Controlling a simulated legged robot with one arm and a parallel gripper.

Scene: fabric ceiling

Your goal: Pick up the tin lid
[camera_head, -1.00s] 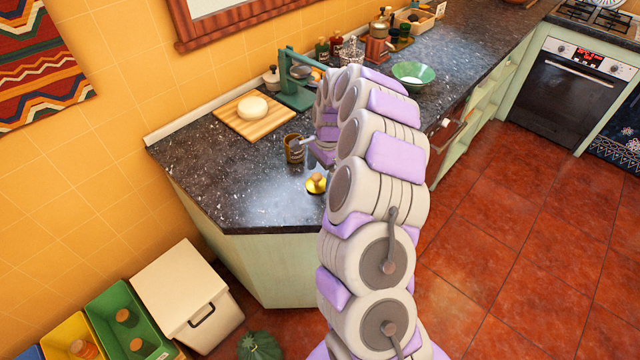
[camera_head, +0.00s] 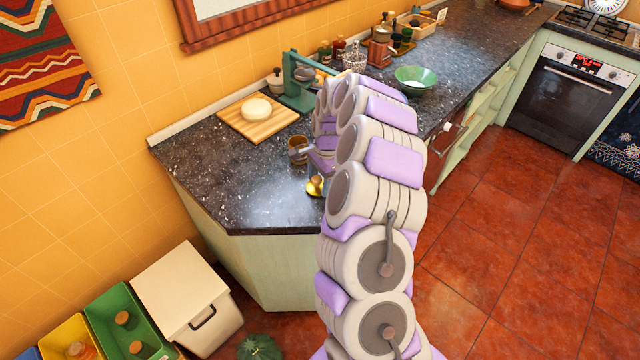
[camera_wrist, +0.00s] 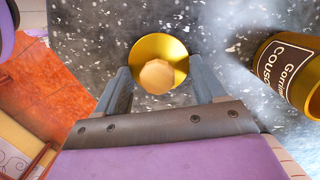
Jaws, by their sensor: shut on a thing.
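The tin lid is a round gold disc with a pale wooden knob (camera_wrist: 157,77), lying on the dark speckled counter. In the head view the lid (camera_head: 313,187) is near the counter's front edge, partly covered by my gripper (camera_head: 319,178). In the wrist view my gripper (camera_wrist: 162,82) has its two grey fingers on either side of the lid and is shut on it. Whether it grips the knob or the rim is hard to tell. The open gold-brown tin (camera_head: 298,149) stands just behind; its dark label shows in the wrist view (camera_wrist: 290,75).
A wooden board (camera_head: 262,122) with a round pale item lies to the left. A green press-like stand (camera_head: 298,92) and a green bowl (camera_head: 414,78) stand farther back. The counter's front edge is close to the lid; bare counter lies to its left.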

